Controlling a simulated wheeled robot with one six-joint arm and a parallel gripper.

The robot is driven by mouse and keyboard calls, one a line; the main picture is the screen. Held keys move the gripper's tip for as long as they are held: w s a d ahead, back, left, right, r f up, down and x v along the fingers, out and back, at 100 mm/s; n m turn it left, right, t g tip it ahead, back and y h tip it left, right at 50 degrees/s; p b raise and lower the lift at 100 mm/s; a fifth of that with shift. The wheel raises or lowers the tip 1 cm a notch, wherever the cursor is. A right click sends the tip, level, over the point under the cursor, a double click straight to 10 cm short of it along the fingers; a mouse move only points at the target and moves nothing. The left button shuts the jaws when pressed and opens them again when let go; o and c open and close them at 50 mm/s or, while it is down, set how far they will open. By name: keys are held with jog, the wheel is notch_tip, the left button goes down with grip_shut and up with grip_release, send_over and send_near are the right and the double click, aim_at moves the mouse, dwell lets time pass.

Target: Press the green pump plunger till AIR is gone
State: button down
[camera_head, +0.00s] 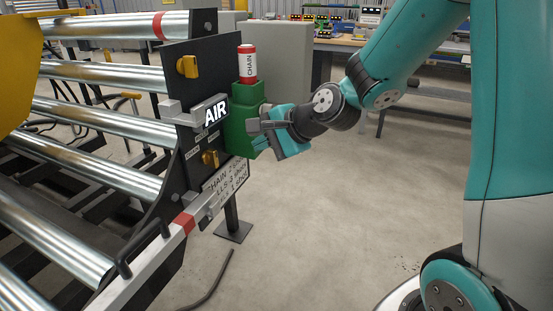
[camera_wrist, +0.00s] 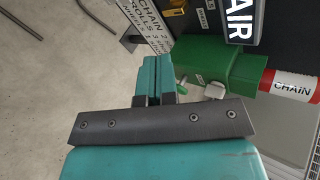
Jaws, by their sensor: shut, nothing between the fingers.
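The green pump body (camera_head: 243,118) is fixed to the dark end plate, and it also shows in the wrist view (camera_wrist: 222,62). My gripper (camera_head: 262,146) is shut and empty, close to the right of the pump. Its teal fingers (camera_wrist: 155,72) point left of the green part; contact cannot be told.
A red and white CHAIN can (camera_head: 248,64) stands on the pump. Yellow knobs (camera_head: 187,67) and a CHAIN label plate (camera_head: 225,181) are on the end plate. Steel rollers (camera_head: 110,75) extend left. Open concrete floor (camera_head: 320,220) lies to the right.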

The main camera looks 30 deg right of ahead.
jog(key=w+d+f+m+t+h+b, duration=0.2)
jog(key=d+f+m, duration=0.3)
jog(key=d+m, duration=0.3)
jog(key=w+d+f+m+t+h+b, duration=0.3)
jog(key=d+m, duration=0.6)
jog(key=d, duration=0.3)
notch_tip(320, 180, down, 3)
jog(key=shift+w+d+f+h, duration=0.2)
jog(key=shift+w+h, duration=0.45)
jog(key=shift+h, duration=0.35)
jog(key=w+a+p, duration=0.5)
jog(key=w+p, duration=0.2)
jog(key=p, duration=0.1)
jog(key=shift+a+p, duration=0.25)
jog(key=shift+p, duration=0.15)
jog(key=shift+w+a+r+p, duration=0.2)
jog(key=shift+p, duration=0.4)
